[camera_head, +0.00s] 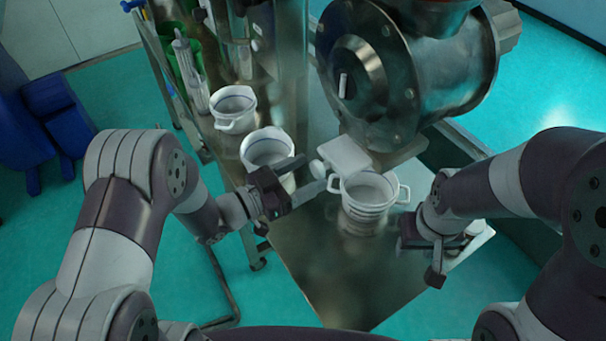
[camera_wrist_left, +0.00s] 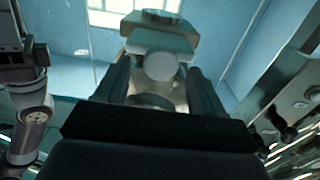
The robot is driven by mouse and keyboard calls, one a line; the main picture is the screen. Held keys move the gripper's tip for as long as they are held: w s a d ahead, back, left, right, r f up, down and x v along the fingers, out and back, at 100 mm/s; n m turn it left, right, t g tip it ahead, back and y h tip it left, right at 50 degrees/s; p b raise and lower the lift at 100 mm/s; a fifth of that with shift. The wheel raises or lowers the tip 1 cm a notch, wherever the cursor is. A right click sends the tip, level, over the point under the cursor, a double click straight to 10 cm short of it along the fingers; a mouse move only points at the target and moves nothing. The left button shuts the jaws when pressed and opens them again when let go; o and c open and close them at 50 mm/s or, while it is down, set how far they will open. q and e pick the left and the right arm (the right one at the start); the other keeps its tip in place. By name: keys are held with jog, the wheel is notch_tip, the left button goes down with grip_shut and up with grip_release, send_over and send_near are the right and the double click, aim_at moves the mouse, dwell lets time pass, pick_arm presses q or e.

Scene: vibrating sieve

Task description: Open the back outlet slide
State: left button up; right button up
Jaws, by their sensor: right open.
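The white outlet slide (camera_head: 345,156) sits under the drum of the steel machine, with a round knob (camera_head: 317,169) on its left end. My left gripper (camera_head: 314,173) is open, with one finger on either side of the knob. In the left wrist view the knob (camera_wrist_left: 160,67) lies between the two fingers, with a visible gap on each side. The slide body (camera_wrist_left: 160,38) shows behind it. My right gripper (camera_head: 421,262) is open and empty, low to the right of the white pot.
A white two-handled pot (camera_head: 366,205) stands on the steel table (camera_head: 330,275) below the slide. Two more white pots (camera_head: 234,107) (camera_head: 268,147) stand to the left, one partly behind my left gripper. The steel drum (camera_head: 375,85) is close above. The front table area is clear.

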pick_arm(q)
jog(key=shift+s+a, duration=0.3)
jog(key=shift+a, duration=0.2)
jog(key=shift+s+a, duration=0.1)
jog(key=shift+a, duration=0.15)
jog(key=b+v, duration=0.4)
jog(key=v, duration=0.8)
pick_arm(e)
jog(key=f, duration=0.4)
jog(key=shift+s+a, duration=0.2)
jog(key=shift+a, duration=0.15)
pick_arm(q)
jog(key=shift+d, duration=0.1)
